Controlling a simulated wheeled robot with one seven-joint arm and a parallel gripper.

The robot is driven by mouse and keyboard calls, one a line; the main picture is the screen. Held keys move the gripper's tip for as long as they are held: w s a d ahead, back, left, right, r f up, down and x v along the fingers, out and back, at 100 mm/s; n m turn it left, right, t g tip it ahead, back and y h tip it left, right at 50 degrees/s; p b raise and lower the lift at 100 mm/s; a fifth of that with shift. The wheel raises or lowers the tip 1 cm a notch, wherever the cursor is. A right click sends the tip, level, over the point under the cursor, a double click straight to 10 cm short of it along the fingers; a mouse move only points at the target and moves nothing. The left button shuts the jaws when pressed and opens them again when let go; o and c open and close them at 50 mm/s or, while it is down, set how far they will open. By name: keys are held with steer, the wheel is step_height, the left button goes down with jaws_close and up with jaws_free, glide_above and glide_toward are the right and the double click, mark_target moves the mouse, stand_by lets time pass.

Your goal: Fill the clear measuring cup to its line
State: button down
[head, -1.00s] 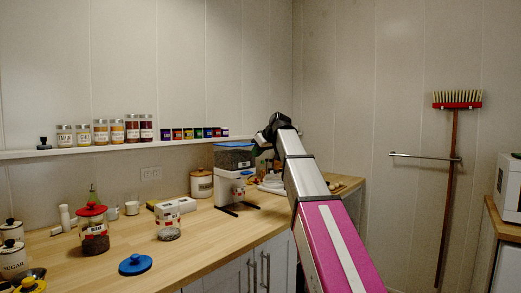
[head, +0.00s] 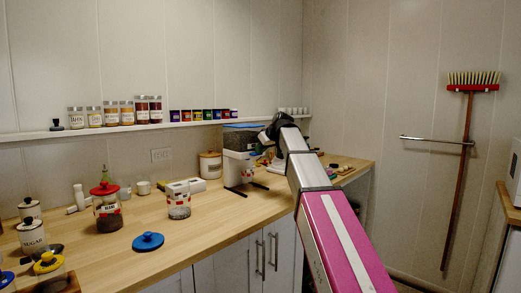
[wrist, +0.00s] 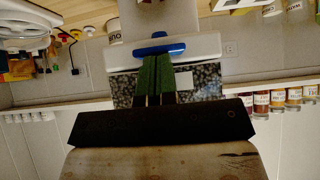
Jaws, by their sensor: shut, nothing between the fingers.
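I cannot pick out the clear measuring cup for certain in either view. A dispenser (head: 236,170) with a white body and blue top stands on the counter, partly hidden behind my arm. In the wrist view, which is upside down, its clear hopper of dark grains (wrist: 207,80) and a blue knob or lever (wrist: 157,47) on its front are close ahead. My gripper (wrist: 157,62) is shut and empty, its green fingers pointing at the blue part. Whether they touch it, I cannot tell. In the head view my gripper is hidden behind my wrist.
On the counter (head: 185,229) stand a red-lidded jar (head: 108,216), an open jar of grains (head: 179,208), a loose blue lid (head: 148,242) and white canisters (head: 32,237). A shelf (head: 95,131) of spice jars runs along the wall. A broom (head: 460,170) hangs at the right.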

steer(key=shift+s+f, duration=0.1)
steer(key=shift+f, duration=1.2)
steer(key=shift+a+r, duration=0.1)
stand_by(1.3)
steer(key=r, duration=0.3)
steer(key=shift+w+a+r, duration=0.1)
steer(key=shift+w+r, duration=0.1)
steer(key=shift+w, duration=0.05)
steer(key=v, duration=1.1)
